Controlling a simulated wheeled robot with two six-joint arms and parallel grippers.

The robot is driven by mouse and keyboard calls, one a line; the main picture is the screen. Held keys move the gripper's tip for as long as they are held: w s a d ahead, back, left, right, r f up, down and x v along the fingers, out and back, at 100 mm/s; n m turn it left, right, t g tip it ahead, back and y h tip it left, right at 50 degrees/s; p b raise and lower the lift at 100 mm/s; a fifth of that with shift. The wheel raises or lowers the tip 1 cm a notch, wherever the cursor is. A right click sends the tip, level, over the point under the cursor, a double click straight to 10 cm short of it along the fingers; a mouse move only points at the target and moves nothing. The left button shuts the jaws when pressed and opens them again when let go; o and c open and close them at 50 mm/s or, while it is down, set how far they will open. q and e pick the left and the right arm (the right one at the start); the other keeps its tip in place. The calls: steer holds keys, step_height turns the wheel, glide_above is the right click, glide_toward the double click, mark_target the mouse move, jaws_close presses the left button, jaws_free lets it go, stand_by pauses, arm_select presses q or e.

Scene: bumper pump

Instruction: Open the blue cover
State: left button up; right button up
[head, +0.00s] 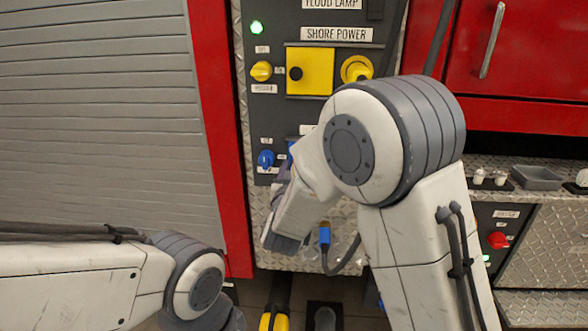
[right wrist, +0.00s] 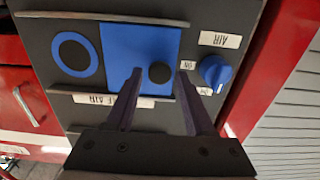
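The blue cover (right wrist: 125,45) is a flat square plate between two metal rails on the dark panel, with a round black knob (right wrist: 160,72) on it. A blue ring (right wrist: 78,54) with a dark centre shows uncovered beside it, to its left in the right wrist view. My right gripper (right wrist: 158,74) is open, its fingertips on either side of the black knob with gaps to it. In the head view my right arm hides most of the cover. My left gripper is out of view; only its arm shows at lower left.
A blue rotary knob (right wrist: 215,72) labelled AIR sits close beside the right finger; it also shows in the head view (head: 265,159). Above is a similar yellow cover (head: 312,66) with a yellow ring (head: 356,69). A blue-ended cable (head: 325,236) hangs below.

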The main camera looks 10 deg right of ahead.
stand_by(0.3)
steer(key=v, duration=1)
steer(key=shift+s+b, duration=0.25)
steer(key=shift+b, duration=0.15)
steer(key=shift+d, duration=0.1)
